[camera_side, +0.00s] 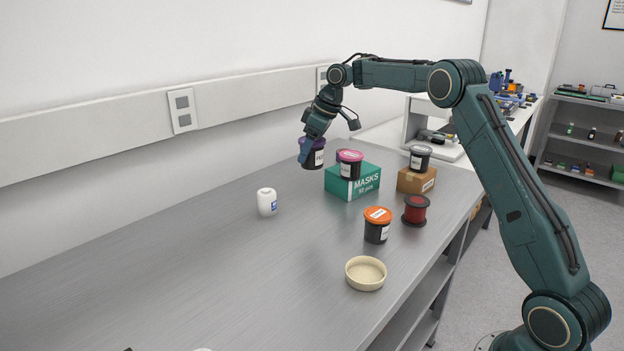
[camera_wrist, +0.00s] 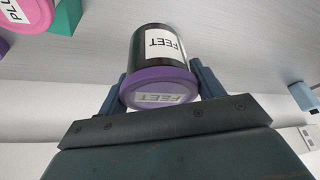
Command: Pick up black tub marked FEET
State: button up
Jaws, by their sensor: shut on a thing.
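The black tub marked FEET (camera_wrist: 158,47) has a purple lid (camera_wrist: 160,88) and a white label in the wrist view. It also shows in the side view (camera_side: 314,157), left of the green MASKS box near the back of the bench. My gripper (camera_side: 306,152) is shut on it, with one finger on each side near the lid in the wrist view. I cannot tell whether the tub's base touches the bench.
A grey-lidded tub (camera_side: 420,160) is on a cardboard box (camera_side: 414,181). A red spool (camera_side: 415,211), orange-lidded tub (camera_side: 377,229), cream dish (camera_side: 366,275) and white bottle (camera_side: 267,203) stand apart. The bench's left is mostly clear.

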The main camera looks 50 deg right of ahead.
jog(key=shift+r, duration=2.5)
